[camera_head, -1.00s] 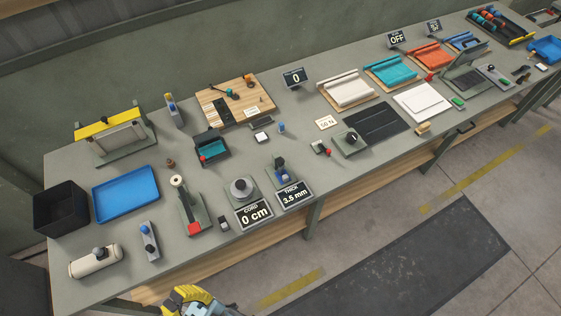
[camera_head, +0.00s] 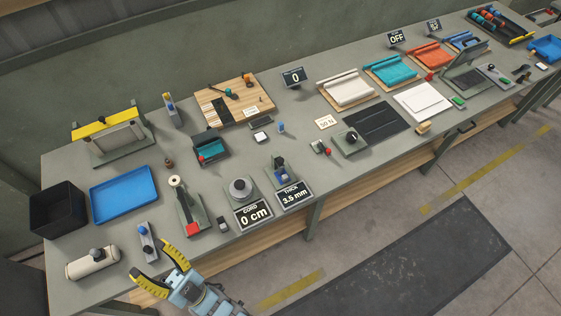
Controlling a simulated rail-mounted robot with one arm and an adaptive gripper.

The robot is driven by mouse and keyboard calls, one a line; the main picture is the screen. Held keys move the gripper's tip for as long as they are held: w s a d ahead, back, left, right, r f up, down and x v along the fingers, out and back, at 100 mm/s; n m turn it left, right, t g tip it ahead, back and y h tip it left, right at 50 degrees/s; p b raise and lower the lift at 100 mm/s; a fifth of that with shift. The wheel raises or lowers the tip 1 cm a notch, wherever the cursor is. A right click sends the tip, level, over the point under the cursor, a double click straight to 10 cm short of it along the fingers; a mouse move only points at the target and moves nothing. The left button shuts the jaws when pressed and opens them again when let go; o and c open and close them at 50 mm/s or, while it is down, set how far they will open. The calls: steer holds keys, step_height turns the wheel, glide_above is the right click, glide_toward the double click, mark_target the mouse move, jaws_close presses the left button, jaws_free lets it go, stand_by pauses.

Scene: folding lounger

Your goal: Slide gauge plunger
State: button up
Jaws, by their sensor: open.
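The thickness gauge (camera_head: 281,174) stands near the front edge at the middle-left of the bench, a grey-green block with a dark knob and a blue part. Its display (camera_head: 294,194) reads "THICK 3.5 mm". The exact plunger outline is too small to tell. My gripper (camera_head: 151,258), with yellow fingers, is at the front edge of the bench in the lower left. It is open with nothing visible between its fingers. It is well to the left of the gauge and apart from it.
A cord unit (camera_head: 240,188) with a "0 cm" display stands just left of the gauge. A spool stand (camera_head: 188,208) with a red block is between it and my gripper. A small slider with a blue knob (camera_head: 146,238) and a cream cylinder (camera_head: 92,262) are near my fingers. A blue tray (camera_head: 124,197) lies behind.

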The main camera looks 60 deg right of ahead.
steer(key=w+d+f+m+g+h+b, duration=0.1)
steer(key=w+d+f+m+g+b, duration=0.1)
steer(key=w+d+f+g, duration=0.45)
steer(key=w+d+f+m+g+h+b, duration=0.2)
steer(key=w+d+f, duration=0.1)
steer(key=w+d, duration=0.8)
steer(key=w+d+f+m+g+h+b, duration=0.15)
steer(key=w+d+f+g, duration=0.3)
steer(key=w+d, duration=0.5)
steer(key=w+d+f+m+g+b, duration=0.2)
steer(key=w+d+f+g+b, duration=0.15)
steer(key=d+f, duration=0.4)
steer(key=s+d+m+g+y+b, duration=0.1)
steer(key=d+g+y+b, duration=0.15)
steer(key=d, duration=0.65)
steer(key=m+g+y+b, duration=0.5)
steer(key=g+y+b, duration=0.15)
steer(key=g, duration=0.45)
glide_toward(281, 159)
steer(key=shift+h, duration=0.45)
steer(key=f, duration=0.6)
steer(key=a+f+b, duration=0.1)
steer(key=f, duration=0.3)
